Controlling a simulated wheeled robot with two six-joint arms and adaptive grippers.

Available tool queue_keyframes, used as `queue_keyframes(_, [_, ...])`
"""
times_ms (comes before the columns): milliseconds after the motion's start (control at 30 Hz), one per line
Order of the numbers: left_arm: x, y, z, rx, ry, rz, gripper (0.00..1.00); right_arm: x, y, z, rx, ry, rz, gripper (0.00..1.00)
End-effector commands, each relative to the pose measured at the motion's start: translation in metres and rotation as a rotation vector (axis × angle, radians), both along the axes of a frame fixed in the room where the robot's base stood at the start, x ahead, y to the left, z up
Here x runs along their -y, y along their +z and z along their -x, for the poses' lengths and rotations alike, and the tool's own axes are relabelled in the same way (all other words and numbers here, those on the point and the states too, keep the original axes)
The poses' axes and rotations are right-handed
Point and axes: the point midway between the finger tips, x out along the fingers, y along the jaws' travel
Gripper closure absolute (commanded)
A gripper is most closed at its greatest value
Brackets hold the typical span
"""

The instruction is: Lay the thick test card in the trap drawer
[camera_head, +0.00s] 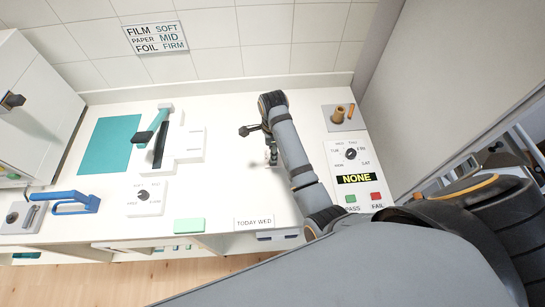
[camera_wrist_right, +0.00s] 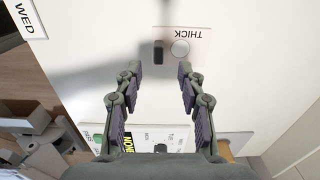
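A plate marked THICK (camera_wrist_right: 197,33) lies on the white counter in the right wrist view. It bears a pale round disc (camera_wrist_right: 180,48), and a small dark upright piece (camera_wrist_right: 158,52) stands beside the disc. I cannot tell which part is the thick test card. My right gripper (camera_wrist_right: 155,75) is open and empty, its fingers pointing toward the plate from above. In the head view the right gripper (camera_head: 270,152) is partly hidden by my arm link. My left gripper is not in view. No trap drawer can be made out for certain; the counter front is mostly edge-on.
A control panel reading NONE (camera_head: 356,179) with PASS and FAIL buttons stands at right, below a grey tray (camera_head: 344,118) with brown pieces. A white device with a teal arm (camera_head: 163,130), a teal mat (camera_head: 105,143), a blue-handled tool (camera_head: 73,201) and a pale green block (camera_head: 189,225) lie leftward.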

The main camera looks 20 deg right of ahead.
Motion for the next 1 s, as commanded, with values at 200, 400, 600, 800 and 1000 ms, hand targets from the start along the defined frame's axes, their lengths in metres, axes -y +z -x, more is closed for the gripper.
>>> queue_keyframes(200, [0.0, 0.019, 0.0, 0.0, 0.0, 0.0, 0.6, 0.0, -0.019, 0.003, -0.007, 0.0, 0.0, 0.6])
queue_keyframes(400, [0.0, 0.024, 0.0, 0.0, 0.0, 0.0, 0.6, 0.001, -0.049, 0.002, -0.002, 0.001, 0.0, 0.6])
queue_keyframes(600, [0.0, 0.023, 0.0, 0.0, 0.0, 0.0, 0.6, 0.0, -0.053, 0.002, -0.001, 0.001, 0.0, 0.6])
queue_keyframes(800, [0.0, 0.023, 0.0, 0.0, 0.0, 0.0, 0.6, 0.0, -0.052, 0.002, -0.001, 0.001, 0.0, 0.83])
queue_keyframes(1000, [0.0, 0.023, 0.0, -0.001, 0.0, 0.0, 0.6, 0.0, -0.052, 0.002, -0.001, 0.001, 0.0, 1.0])
